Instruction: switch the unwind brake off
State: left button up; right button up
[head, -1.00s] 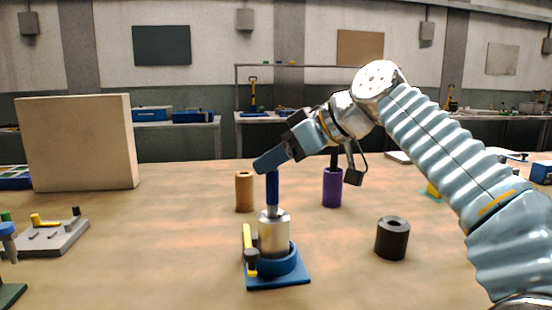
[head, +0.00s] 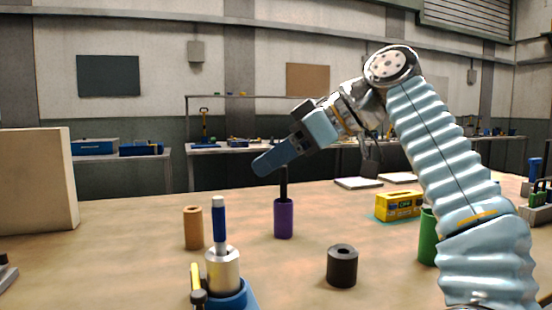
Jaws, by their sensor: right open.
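A blue stand (head: 235,301) sits at the bottom edge, partly cut off. It carries a silver cylinder (head: 223,272) with an upright blue post (head: 219,225). A yellow lever (head: 196,279) with a dark lower end stands roughly upright at the stand's left side. I cannot tell for certain that this lever is the unwind brake. My right gripper (head: 261,167) is open and empty, pointing down-left. It is up and right of the blue post, apart from it, and overlaps the top of a black rod in the picture. My left gripper is out of view.
Tan (head: 193,228), purple (head: 283,219), black (head: 342,267) and green (head: 428,236) rolls stand on the table. A yellow box (head: 398,206) is behind the green one. A beige panel (head: 35,180) blocks the left. The table between the stand and the black roll is clear.

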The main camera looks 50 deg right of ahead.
aim_at(198, 298)
jog(key=k+j, duration=1.1)
jog(key=k, duration=0.2)
